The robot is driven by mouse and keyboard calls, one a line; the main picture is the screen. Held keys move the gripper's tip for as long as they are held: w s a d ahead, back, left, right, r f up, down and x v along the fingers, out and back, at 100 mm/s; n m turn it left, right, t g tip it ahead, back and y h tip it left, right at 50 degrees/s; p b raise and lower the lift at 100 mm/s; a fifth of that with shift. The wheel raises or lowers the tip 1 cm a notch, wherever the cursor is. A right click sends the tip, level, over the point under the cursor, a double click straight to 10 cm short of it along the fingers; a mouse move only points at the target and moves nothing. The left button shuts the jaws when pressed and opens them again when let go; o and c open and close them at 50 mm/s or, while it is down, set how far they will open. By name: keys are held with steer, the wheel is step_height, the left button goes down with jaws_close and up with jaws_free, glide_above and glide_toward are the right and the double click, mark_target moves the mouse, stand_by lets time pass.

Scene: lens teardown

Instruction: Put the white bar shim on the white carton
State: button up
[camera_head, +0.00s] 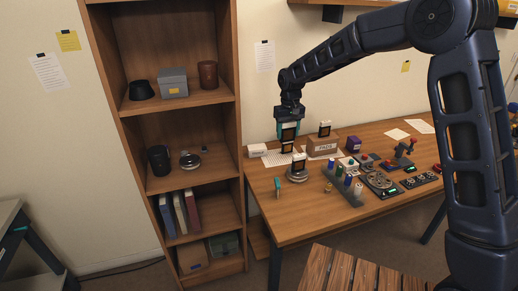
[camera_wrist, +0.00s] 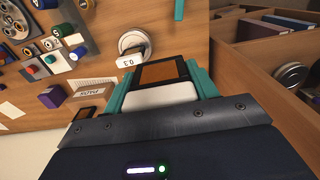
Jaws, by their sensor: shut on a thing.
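My gripper (camera_head: 288,138) hangs above the back left of the table, its teal fingers pointing down. It is shut on the white bar shim (camera_wrist: 160,95), which shows in the wrist view as a white rounded piece at the near end of a black frame with a brown middle. The shim is clear of the table. The white carton (camera_head: 257,150) is a low white box at the table's back left corner, left of my gripper and apart from it. I cannot make the carton out in the wrist view.
A round grey stand (camera_head: 297,175) with an upright tag marked 0.3 (camera_wrist: 130,61) is just in front. A carton marked PADS (camera_head: 323,147) bears another black-framed piece (camera_head: 324,129). A small teal piece (camera_head: 277,188) stands near the front edge. The shelf unit (camera_head: 240,150) is close on the left.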

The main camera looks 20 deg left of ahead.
step_height(320, 180, up, 2)
glide_above(257, 147)
step_height(257, 147, down, 20)
steer(key=shift+w+a, duration=0.15)
stand_by(0.7)
steer(key=o, duration=1)
steer(key=shift+f, duration=0.1)
step_height(257, 147, up, 12)
steer(key=shift+r, duration=0.2)
